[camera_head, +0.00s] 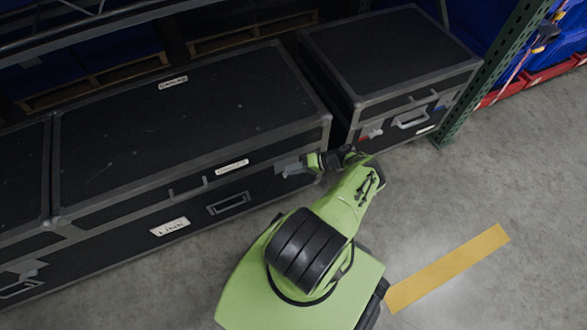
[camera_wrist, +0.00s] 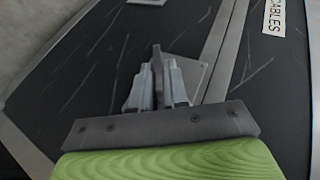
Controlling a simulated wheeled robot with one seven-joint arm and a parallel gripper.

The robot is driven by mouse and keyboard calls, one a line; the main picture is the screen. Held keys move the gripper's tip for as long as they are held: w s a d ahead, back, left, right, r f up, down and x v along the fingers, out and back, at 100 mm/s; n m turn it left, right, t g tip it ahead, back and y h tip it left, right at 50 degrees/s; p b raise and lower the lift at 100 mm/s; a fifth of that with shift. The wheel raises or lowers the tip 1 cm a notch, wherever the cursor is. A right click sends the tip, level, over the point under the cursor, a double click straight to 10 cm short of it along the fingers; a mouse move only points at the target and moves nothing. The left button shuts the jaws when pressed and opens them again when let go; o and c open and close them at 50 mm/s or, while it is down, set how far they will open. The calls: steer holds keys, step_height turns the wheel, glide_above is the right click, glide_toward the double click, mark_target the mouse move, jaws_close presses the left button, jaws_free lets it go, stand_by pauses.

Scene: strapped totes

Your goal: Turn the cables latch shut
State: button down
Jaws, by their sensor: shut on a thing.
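The cables latch (camera_wrist: 156,58) is a thin dark grey handle on a pale metal plate (camera_wrist: 202,75), on the front of a long black case (camera_head: 190,120). My gripper (camera_wrist: 158,85) is shut on the latch handle, one grey finger on each side. In the head view my gripper (camera_head: 300,167) reaches the right end of the case's front, and my green wrist partly hides the latch there. A white label reading CABLES (camera_wrist: 274,15) shows near the seam in the wrist view. The latch's exact turn angle is hard to tell.
A second black case (camera_head: 390,60) stands close on the right, with its own handle (camera_head: 411,118) and latches. Another case (camera_head: 25,170) stands at the left. A green rack post (camera_head: 490,75) rises at the right. Open concrete floor with a yellow stripe (camera_head: 448,268) lies in front.

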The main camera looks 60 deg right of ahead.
steer(key=shift+a, duration=0.1)
steer(key=c, duration=1.2)
jaws_free()
steer(key=shift+c, duration=0.2)
steer(key=v, duration=1.5)
steer(key=shift+s+d, duration=0.25)
steer(key=shift+s, duration=0.05)
